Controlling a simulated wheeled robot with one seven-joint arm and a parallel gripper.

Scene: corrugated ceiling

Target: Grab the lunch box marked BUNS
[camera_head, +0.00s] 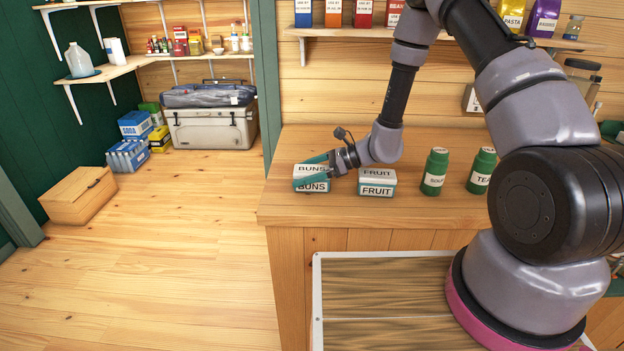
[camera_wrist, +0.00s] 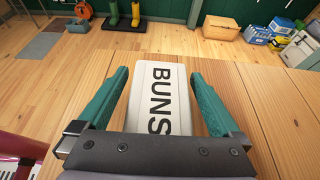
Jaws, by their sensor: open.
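The white lunch box marked BUNS (camera_head: 311,184) sits at the left end of the wooden counter in the head view. My gripper (camera_head: 316,172) reaches in from the right, with its teal fingers at the box. In the wrist view, the BUNS box (camera_wrist: 160,100) lies between the two open fingers of my gripper (camera_wrist: 160,92). A gap shows on each side of the box, so I see no finger touching it there. The box's near end is hidden behind the gripper body.
A lunch box marked FRUIT (camera_head: 377,188) stands just right of my gripper. Green SOUP (camera_head: 434,180) and TEA (camera_head: 480,178) containers stand farther right. The counter's left edge (camera_head: 268,190) is close to the BUNS box. A wall shelf (camera_head: 330,31) with packets hangs above.

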